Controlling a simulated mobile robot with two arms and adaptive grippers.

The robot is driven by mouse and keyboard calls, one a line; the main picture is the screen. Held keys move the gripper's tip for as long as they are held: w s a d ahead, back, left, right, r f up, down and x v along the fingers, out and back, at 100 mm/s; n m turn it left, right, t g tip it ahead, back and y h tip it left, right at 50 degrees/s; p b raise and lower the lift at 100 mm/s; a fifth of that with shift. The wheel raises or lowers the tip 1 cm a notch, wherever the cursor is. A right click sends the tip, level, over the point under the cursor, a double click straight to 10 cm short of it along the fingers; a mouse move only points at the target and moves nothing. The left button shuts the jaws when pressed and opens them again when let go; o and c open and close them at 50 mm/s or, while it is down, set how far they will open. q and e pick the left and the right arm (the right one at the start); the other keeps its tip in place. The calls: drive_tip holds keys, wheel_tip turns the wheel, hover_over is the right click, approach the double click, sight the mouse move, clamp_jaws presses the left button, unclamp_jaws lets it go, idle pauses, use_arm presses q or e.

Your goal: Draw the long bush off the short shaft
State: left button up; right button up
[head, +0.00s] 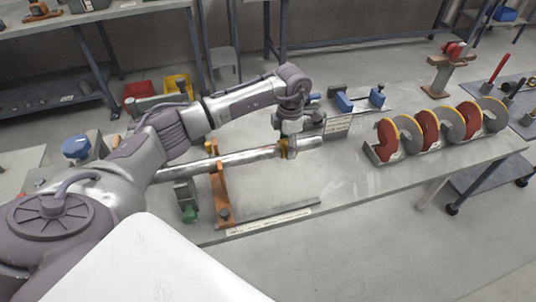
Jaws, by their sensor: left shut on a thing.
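The short shaft (235,160) is a grey metal rod running across the near bench, from beside my left arm up to the right. A wider pale metal sleeve at its right end looks like the long bush (309,143). A brass-coloured band shows just left of this sleeve. My left gripper (289,148) comes down from above onto this end and is shut on the bush. The fingertips are small and partly hidden, so the exact contact is unclear. I cannot tell how far the bush sits along the shaft. My right gripper is not in view.
An orange bracket (221,192) and a green-footed clamp (187,201) stand under the shaft. A flat bar (285,211) lies in front.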

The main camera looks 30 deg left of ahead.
sight(312, 137)
use_arm(q)
drive_tip(key=shift+w+d+b, duration=1.2)
drive_tip(key=shift+w+d, duration=0.05)
drive_tip(key=shift+w, duration=0.2)
drive_tip(key=shift+w+d+b, duration=1.2)
drive_tip(key=shift+w, duration=0.2)
drive_tip(key=w+d+b, duration=0.5)
drive_tip(key=b, duration=0.1)
drive_tip(key=shift+w, duration=0.35)
